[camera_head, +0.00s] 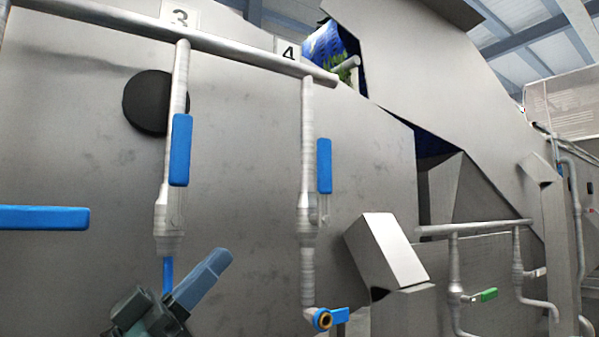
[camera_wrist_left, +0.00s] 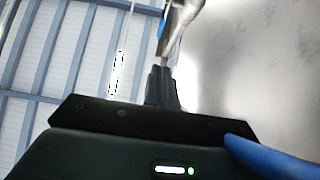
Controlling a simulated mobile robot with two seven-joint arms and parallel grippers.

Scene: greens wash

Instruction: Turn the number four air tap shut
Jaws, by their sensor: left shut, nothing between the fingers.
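The number four tap has a blue lever (camera_head: 324,166) on the vertical pipe (camera_head: 308,120) below the "4" label (camera_head: 289,53). The lever stands upright, alongside the pipe. My left gripper (camera_head: 218,262) is low in the head view, left of that pipe and below the lever, apart from it in the picture. Its fingers are shut and empty, pointing up and right. In the left wrist view the closed fingers (camera_wrist_left: 162,82) point at a pale pipe (camera_wrist_left: 182,18) with a blue part beside it; which tap this is I cannot tell. My right gripper is not in view.
The number three tap's blue lever (camera_head: 181,150) also stands upright, left of tap four. Another blue lever (camera_head: 43,217) lies level at the far left. A header pipe (camera_head: 230,50) runs above. A brass-ended fitting (camera_head: 323,318) sits at pipe four's foot. A steel box (camera_head: 385,250) stands right.

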